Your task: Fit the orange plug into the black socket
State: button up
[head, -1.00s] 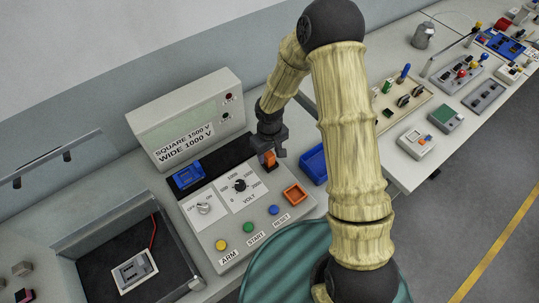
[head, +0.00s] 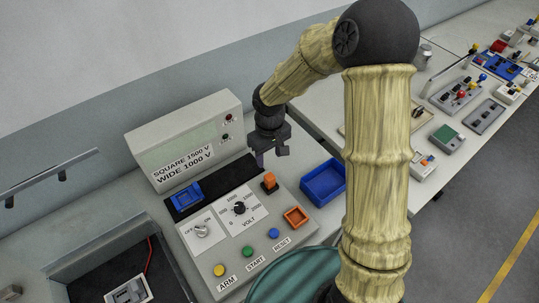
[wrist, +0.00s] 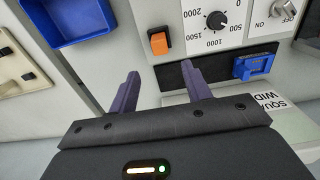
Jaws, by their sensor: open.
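The orange plug (head: 269,180) stands upright on the grey control panel (head: 215,258), right of the VOLT dial. Its lower end meets a small black piece, the black socket (head: 270,189); how deep it sits is hard to tell. The wrist view also shows the orange plug (wrist: 158,43) with black around its edge. My gripper (head: 268,163) is open and empty, above and behind the plug, apart from it. In the wrist view my gripper's two purple fingers (wrist: 160,76) are spread, with the plug beyond their tips.
An orange square frame (head: 296,216) lies nearer the panel's front. A blue connector (head: 186,193) sits on the black strip at left. A blue bin (head: 325,183) stands right of the panel. A display box (head: 190,140) stands behind. Coloured buttons line the front.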

dwell(0.4)
jog(key=s+d+r+m+t, duration=0.2)
jog(key=s+d+r+m, duration=0.4)
jog(key=s+d, duration=0.6)
notch_tip(320, 180, up, 2)
jog(key=shift+s+d+r+m+t, duration=0.2)
jog(key=shift+d+m+t, duration=0.15)
jog(key=shift+d, duration=0.45)
